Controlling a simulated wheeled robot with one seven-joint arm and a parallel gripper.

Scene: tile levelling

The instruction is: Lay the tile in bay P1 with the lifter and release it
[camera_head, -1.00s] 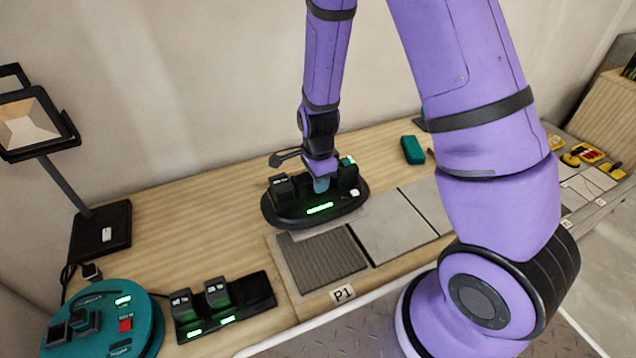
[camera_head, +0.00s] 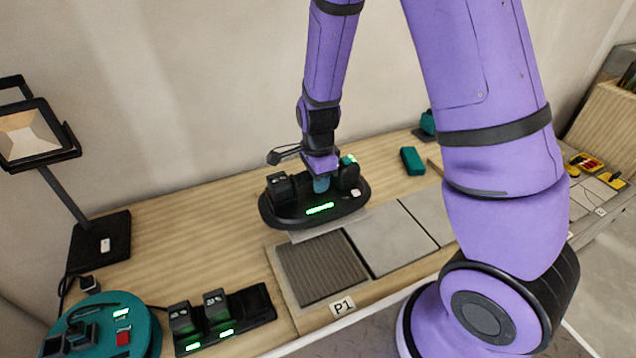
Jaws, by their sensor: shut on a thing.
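My gripper (camera_head: 321,184) is shut on the handle of the lifter, pointing down from above. The lifter (camera_head: 290,212) is a black oval device with a lit green display on its front side. A pale grey tile (camera_head: 352,219) shows as a thin edge under the lifter; most of it is hidden. Bay P1 (camera_head: 322,268), marked by a white P1 label (camera_head: 342,306), is a dark ribbed bed. The lifter and tile are just behind the bay's back edge, seemingly above the bench; their exact height is unclear.
Smooth grey tiles (camera_head: 390,238) lie right of P1. A black double charger (camera_head: 245,305) and a teal round device (camera_head: 150,335) stand front left, a lamp (camera_head: 98,235) back left. A teal block (camera_head: 412,160) lies behind the tiles. My arm blocks the right.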

